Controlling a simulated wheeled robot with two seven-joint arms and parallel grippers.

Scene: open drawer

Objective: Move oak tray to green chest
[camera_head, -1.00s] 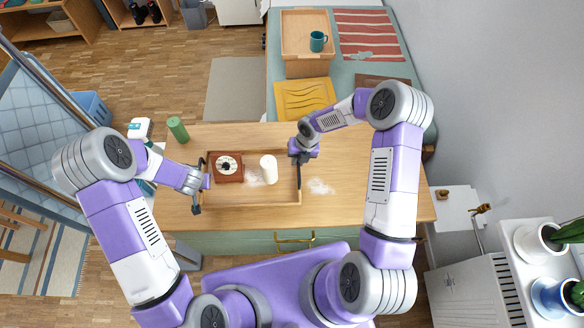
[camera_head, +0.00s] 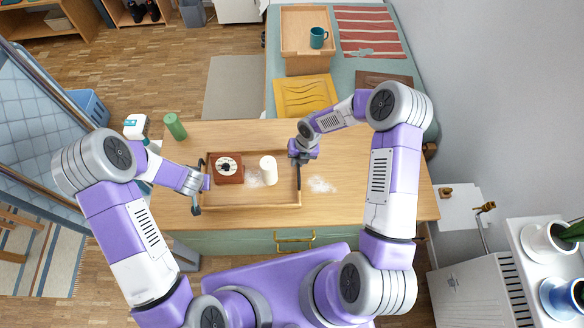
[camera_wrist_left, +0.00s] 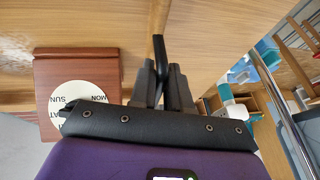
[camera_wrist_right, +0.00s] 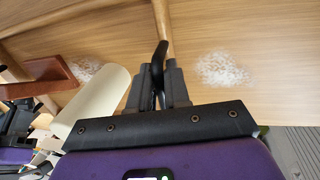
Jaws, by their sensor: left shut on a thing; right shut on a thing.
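The oak tray (camera_head: 250,206) is a shallow wooden tray with a dark bar handle at each short end. It is over the wooden top of the green chest (camera_head: 235,243); I cannot tell whether it touches it. A red-brown box with a round day dial (camera_head: 229,169) and a white cylinder (camera_head: 268,169) stand upright in it. My left gripper (camera_head: 203,184) is shut on the left handle, which shows between the fingers in the left wrist view (camera_wrist_left: 158,62). My right gripper (camera_head: 299,160) is shut on the right handle, seen in the right wrist view (camera_wrist_right: 160,58).
A green cylinder (camera_head: 174,127) stands at the chest top's back left. A pale powdery patch (camera_head: 321,184) marks the bare wood right of the tray.

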